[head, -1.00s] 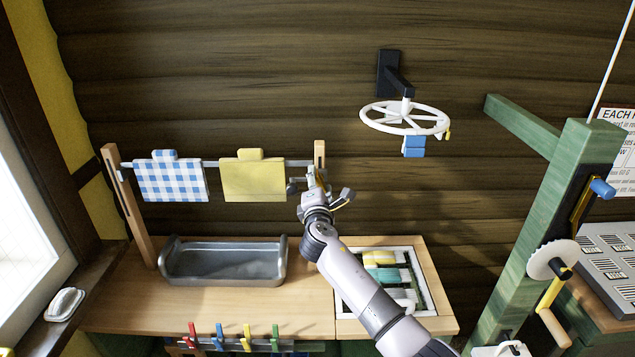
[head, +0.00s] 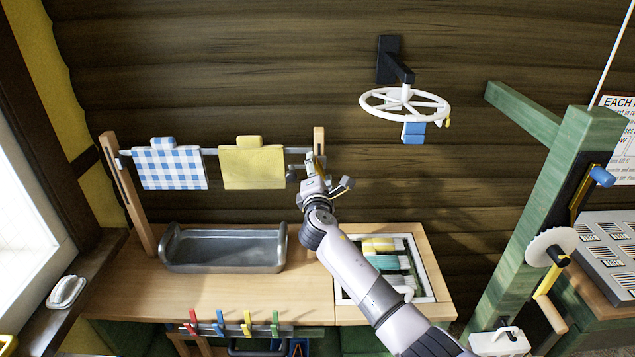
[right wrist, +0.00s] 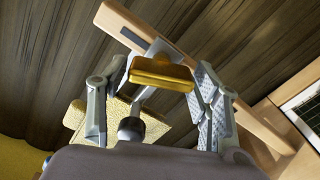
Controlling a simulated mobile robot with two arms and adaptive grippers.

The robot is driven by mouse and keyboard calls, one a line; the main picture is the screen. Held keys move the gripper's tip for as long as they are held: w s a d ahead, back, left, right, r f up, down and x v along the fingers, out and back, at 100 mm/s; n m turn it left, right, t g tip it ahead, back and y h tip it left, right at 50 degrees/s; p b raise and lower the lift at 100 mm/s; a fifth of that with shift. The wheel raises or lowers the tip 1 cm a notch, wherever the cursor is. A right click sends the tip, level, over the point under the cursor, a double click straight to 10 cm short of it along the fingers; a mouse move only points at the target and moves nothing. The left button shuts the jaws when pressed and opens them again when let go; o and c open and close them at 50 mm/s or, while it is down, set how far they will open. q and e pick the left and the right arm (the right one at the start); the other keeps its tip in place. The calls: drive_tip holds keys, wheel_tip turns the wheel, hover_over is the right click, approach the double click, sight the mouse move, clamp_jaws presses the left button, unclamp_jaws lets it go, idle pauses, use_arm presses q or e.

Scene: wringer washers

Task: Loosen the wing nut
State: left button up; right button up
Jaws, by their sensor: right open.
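The wing nut (right wrist: 162,74) is a brass-yellow piece with a broad flat wing, at the slotted wooden post (right wrist: 205,75) that holds the towel rail. In the right wrist view it lies between the two fingers of my right gripper (right wrist: 157,82), with a visible gap to the right finger. In the head view my right gripper (head: 319,171) is at the right post (head: 319,140), its fingers spread and mostly covering the nut. The gripper is open. Whether the left finger touches the nut is unclear. My left gripper is not in view.
A checked towel (head: 170,168) and a yellow towel (head: 252,167) hang on the rail left of the gripper. Below are a grey metal tub (head: 225,250) and a tray of folded cloths (head: 427,262). A white handwheel (head: 375,103) hangs on the wall to the right.

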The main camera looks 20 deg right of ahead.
drive_tip(key=v, duration=1.1)
drive_tip(key=shift+s, duration=0.25)
